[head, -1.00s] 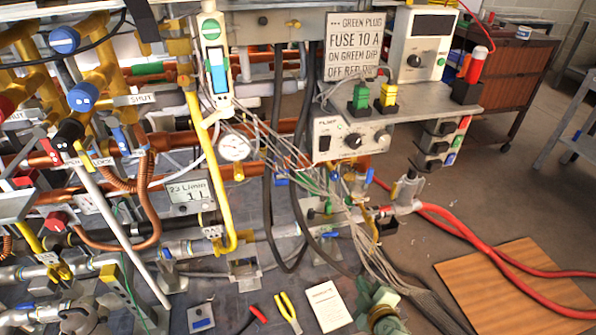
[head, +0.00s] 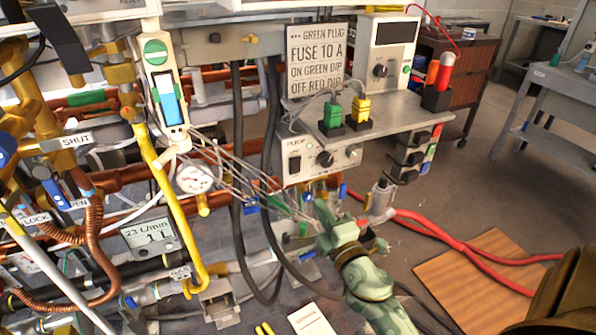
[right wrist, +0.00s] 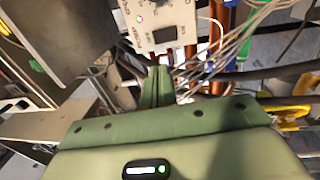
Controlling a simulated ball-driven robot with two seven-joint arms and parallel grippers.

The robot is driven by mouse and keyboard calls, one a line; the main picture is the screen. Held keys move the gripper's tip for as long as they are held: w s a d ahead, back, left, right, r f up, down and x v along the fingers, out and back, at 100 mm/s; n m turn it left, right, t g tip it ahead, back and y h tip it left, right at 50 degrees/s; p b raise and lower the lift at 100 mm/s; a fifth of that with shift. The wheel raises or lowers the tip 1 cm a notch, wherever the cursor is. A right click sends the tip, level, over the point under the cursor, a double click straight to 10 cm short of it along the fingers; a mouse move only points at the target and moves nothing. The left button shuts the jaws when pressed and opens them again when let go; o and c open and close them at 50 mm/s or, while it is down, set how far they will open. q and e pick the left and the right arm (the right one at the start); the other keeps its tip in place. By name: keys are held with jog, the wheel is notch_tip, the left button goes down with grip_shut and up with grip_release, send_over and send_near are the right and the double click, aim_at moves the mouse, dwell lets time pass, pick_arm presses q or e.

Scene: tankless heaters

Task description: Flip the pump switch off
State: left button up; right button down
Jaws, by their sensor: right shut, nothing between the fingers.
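The pump box (head: 342,163) is a pale control box under the grey shelf, marked PUMP, with a black knob. Its black rocker switch (head: 295,164) is at the left of the front face. In the right wrist view the switch (right wrist: 167,34) shows near the top, beyond the fingertips, with a small lit lamp on the panel. I cannot tell which way the rocker is tilted. My green right gripper (head: 321,207) is below the box, apart from it, fingers pointing up. In the right wrist view its fingers (right wrist: 157,72) are together and empty. My left gripper is not in view.
Thin loose wires (head: 250,180) and black hoses (head: 240,130) hang left of the gripper. Green (head: 333,115) and yellow (head: 361,108) plugs stand on the shelf (head: 400,112) above. A pressure gauge (head: 194,179) and yellow pipe are farther left. Red cables (head: 450,240) run right.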

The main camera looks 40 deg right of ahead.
aim_at(294, 163)
jog(key=x, duration=1.3)
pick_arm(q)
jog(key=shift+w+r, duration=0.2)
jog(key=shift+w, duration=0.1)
pick_arm(e)
jog(key=shift+w, duration=0.1)
jog(key=shift+w+r, duration=0.2)
jog(key=shift+r, duration=0.05)
jog(key=shift+s, duration=0.1)
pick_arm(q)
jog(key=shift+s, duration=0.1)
pick_arm(e)
jog(key=shift+f, duration=0.1)
